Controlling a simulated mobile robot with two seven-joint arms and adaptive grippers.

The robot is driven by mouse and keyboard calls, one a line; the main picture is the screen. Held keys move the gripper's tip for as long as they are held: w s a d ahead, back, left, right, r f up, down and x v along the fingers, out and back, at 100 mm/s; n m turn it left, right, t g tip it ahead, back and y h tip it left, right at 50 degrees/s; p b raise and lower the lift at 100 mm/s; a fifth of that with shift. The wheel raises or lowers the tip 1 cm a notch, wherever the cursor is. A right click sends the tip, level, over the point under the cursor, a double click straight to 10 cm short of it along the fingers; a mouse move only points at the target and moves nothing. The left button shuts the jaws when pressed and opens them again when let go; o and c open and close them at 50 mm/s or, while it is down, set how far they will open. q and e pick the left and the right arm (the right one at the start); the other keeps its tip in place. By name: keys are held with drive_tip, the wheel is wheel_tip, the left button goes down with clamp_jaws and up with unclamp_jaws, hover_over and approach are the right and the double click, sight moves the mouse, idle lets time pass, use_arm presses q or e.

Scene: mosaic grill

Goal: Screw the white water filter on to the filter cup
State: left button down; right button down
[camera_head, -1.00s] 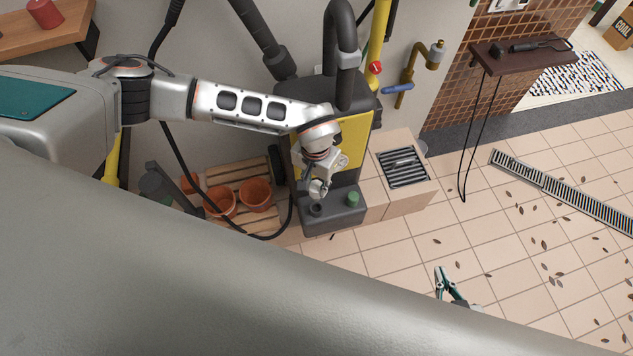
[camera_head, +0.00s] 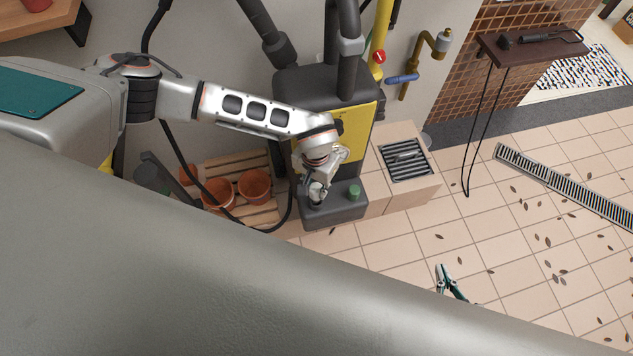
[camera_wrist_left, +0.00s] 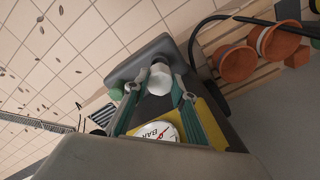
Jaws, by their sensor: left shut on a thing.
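The white water filter (camera_wrist_left: 160,78) is between the fingers of my left gripper (camera_wrist_left: 154,88) in the left wrist view. In the head view my left gripper (camera_head: 317,191) is over the left part of the machine's dark base (camera_head: 334,214), with the filter's pale body partly visible. The filter cup is at the round dark opening on that base. It is now hidden under the filter and gripper, and I cannot tell whether the filter touches it. My right gripper (camera_head: 447,279) is open and empty over the tiled floor.
A green cap (camera_head: 354,192) stands on the base just right of my left gripper. A yellow panel (camera_head: 358,135) with a gauge (camera_wrist_left: 158,135) is behind. Terracotta pots (camera_head: 254,186) and a black hose are to the left. A grate (camera_head: 406,160) is to the right.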

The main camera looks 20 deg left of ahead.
use_arm(q)
drive_tip(key=shift+f, duration=0.15)
use_arm(e)
drive_tip(key=shift+w+r, duration=0.1)
drive_tip(key=shift+w, duration=0.15)
drive_tip(key=shift+s, duration=0.25)
drive_tip(key=shift+s+a, duration=0.1)
drive_tip(key=shift+s, duration=0.05)
drive_tip(key=shift+w, duration=0.3)
idle(0.3)
drive_tip(key=shift+w+r, duration=0.25)
drive_tip(key=shift+r, duration=0.1)
drive_tip(key=shift+s+f, duration=0.1)
drive_tip(key=shift+s, duration=0.1)
use_arm(q)
drive_tip(key=shift+p, duration=0.3)
use_arm(e)
drive_tip(key=shift+s, duration=0.25)
